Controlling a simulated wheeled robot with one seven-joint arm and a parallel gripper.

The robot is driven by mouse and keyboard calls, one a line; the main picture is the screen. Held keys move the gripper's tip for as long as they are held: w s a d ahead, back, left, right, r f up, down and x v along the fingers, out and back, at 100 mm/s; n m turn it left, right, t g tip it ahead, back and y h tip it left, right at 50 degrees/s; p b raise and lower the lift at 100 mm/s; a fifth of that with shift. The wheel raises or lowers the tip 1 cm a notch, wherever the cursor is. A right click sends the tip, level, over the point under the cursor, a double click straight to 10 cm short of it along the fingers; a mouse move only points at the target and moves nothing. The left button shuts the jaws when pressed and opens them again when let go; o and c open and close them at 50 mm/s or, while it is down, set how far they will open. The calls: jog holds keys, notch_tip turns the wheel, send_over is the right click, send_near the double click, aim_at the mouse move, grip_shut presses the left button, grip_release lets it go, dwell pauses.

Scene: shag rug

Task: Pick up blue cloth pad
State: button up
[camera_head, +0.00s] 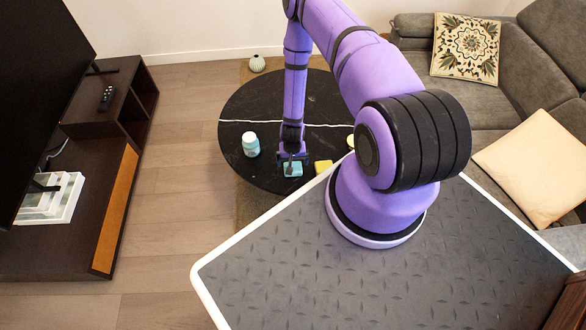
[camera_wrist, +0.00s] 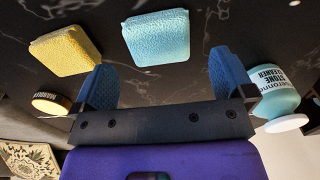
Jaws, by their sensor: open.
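The blue cloth pad (camera_head: 293,169) is a small light-blue textured square on the round black table. In the wrist view the pad (camera_wrist: 157,37) lies flat beyond my fingertips, roughly centred between them. My gripper (camera_head: 291,157) is low over the table at the pad, partly covering it in the head view. In the wrist view my gripper (camera_wrist: 160,80) has its two blue fingers spread apart with nothing between them. I cannot tell the exact height of the fingers above the table.
A yellow pad (camera_wrist: 67,51) lies beside the blue pad. A stone cleaner bottle (camera_wrist: 276,92) stands on the other side, close to one finger. A round yellow-labelled tin (camera_wrist: 50,103) is near the yellow pad. The black table (camera_head: 240,105) has bare room at its far left.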

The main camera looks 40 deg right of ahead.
aim_at(293, 165)
jog(key=shift+w+d+f, duration=0.1)
jog(key=shift+f, duration=1.35)
jog(key=shift+d+f, duration=0.1)
jog(key=shift+f, duration=1.3)
jog(key=c, duration=0.9)
jog(key=shift+r, duration=0.1)
jog(key=shift+r, duration=0.85)
jog(key=shift+s+a+r, duration=0.1)
jog(key=shift+s+r, duration=0.4)
jog(key=shift+r, duration=0.35)
jog(key=s+a+r, duration=0.1)
jog(key=s+a, duration=0.3)
jog(key=s, duration=1)
jog(key=shift+s+r, duration=0.2)
jog(key=shift+a, duration=0.1)
